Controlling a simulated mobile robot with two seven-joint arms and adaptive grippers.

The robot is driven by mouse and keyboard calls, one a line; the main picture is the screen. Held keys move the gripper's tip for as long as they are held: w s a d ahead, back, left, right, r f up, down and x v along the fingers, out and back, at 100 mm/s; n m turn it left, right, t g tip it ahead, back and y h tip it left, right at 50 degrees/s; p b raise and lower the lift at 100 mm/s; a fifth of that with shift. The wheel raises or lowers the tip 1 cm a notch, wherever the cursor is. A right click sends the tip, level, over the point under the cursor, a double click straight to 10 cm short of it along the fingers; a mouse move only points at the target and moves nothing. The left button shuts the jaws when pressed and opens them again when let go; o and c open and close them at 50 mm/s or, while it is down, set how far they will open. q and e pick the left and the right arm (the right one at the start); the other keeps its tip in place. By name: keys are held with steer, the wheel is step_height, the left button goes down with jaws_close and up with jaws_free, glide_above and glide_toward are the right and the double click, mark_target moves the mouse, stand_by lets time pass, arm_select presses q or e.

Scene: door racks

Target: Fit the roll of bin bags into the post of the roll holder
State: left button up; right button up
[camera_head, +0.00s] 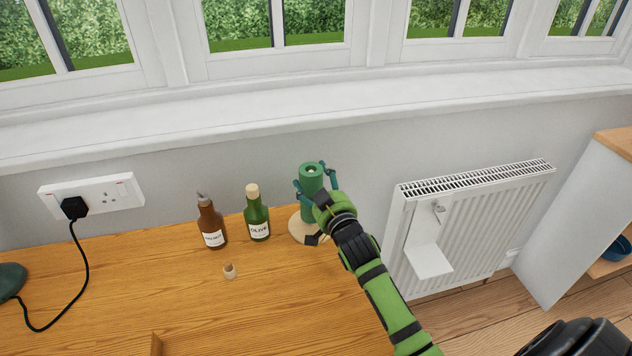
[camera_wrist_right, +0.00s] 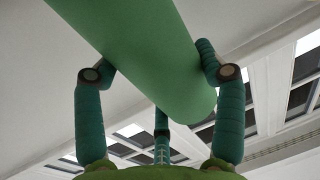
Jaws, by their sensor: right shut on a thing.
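In the right wrist view the roll (camera_wrist_right: 155,50) lies between the fingertips (camera_wrist_right: 157,72). The roll holder's pale round base (camera_head: 298,229) shows below the roll. The post is hidden, and I cannot tell whether the roll is around it or above it. My left gripper is not in view.
A green olive bottle (camera_head: 257,218) and a brown sauce bottle (camera_head: 211,224) stand left of the holder. A cork (camera_head: 229,271) lies in front. A radiator (camera_head: 480,220) with a white shelf is at right. The counter's front middle is clear.

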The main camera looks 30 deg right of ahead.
steer(key=shift+f+b, duration=0.8)
steer(key=shift+f, duration=0.4)
steer(key=o, duration=1.3)
steer(key=s, duration=0.4)
steer(key=s+a, duration=0.1)
steer(key=s, duration=0.7)
steer(key=shift+a, duration=0.2)
